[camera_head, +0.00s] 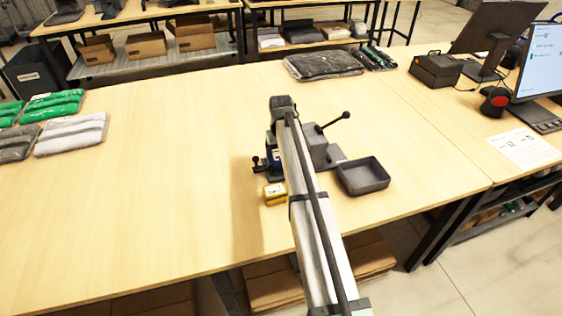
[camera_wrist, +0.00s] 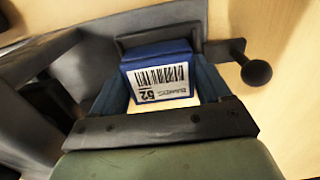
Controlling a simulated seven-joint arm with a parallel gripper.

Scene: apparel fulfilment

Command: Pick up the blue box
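The blue box (camera_wrist: 160,72) shows in the wrist view, with a white label bearing a barcode and "52" facing the camera. In the head view only a small blue part (camera_head: 275,156) shows beside my arm. My gripper (camera_wrist: 160,85) is over the box, with dark bluish strips, apparently its fingers, along both sides of it. Whether they press on the box or stand just clear of it, I cannot tell. A dark bar with a round black knob (camera_wrist: 257,72) lies just beyond the box. The box's underside is hidden.
A yellow box (camera_head: 274,194) sits close by on the wooden table (camera_head: 150,190). A grey device with a ball-ended lever (camera_head: 334,121) and a dark shallow tray (camera_head: 363,176) stand to the right. Bagged garments (camera_head: 70,134) lie at the left. The table's middle left is clear.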

